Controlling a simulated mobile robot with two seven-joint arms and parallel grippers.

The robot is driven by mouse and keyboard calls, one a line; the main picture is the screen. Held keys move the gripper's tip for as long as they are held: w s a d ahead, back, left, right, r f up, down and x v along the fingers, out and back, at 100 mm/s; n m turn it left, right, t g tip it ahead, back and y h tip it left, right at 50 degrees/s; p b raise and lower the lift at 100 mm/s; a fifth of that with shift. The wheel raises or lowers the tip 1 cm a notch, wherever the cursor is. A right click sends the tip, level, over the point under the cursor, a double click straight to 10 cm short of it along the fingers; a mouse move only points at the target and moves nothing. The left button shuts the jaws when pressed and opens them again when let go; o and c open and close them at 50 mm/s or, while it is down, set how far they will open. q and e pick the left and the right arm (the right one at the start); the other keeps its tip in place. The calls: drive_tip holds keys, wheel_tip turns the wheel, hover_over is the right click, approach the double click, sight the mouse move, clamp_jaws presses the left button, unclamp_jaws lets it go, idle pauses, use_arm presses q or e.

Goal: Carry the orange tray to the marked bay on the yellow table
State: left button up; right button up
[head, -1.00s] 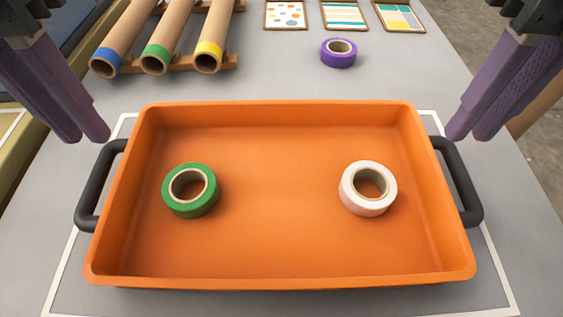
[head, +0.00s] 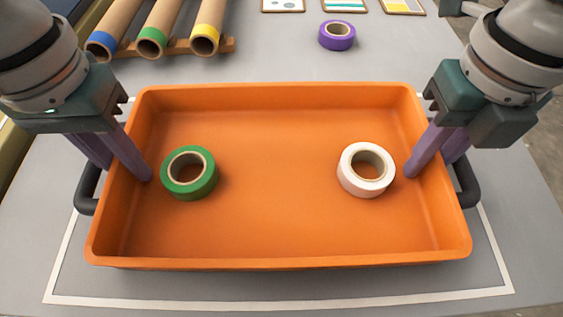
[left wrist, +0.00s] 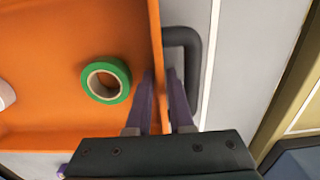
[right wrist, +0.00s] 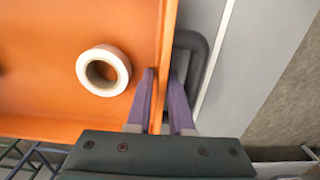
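The orange tray (head: 280,262) sits on the grey table inside a white outline. It holds a green tape roll (head: 190,173) on the left and a white tape roll (head: 366,170) on the right. Black handles stick out at its left (head: 86,190) and right (head: 467,186) ends. My left gripper (head: 122,168) is open astride the left wall, one finger inside the tray, the other between wall and handle, as the left wrist view (left wrist: 160,76) shows. My right gripper (head: 428,165) is open astride the right wall in the same way, also in the right wrist view (right wrist: 162,74).
Cardboard tubes with blue, green and yellow bands (head: 160,22) lie on a wooden rack at the back left. A purple tape roll (head: 337,36) and several cards stand behind the tray. A yellow surface (left wrist: 285,85) with a white line lies beyond the grey table's left edge.

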use_arm(q)
clamp_jaws()
use_arm(e)
clamp_jaws()
idle(1.2)
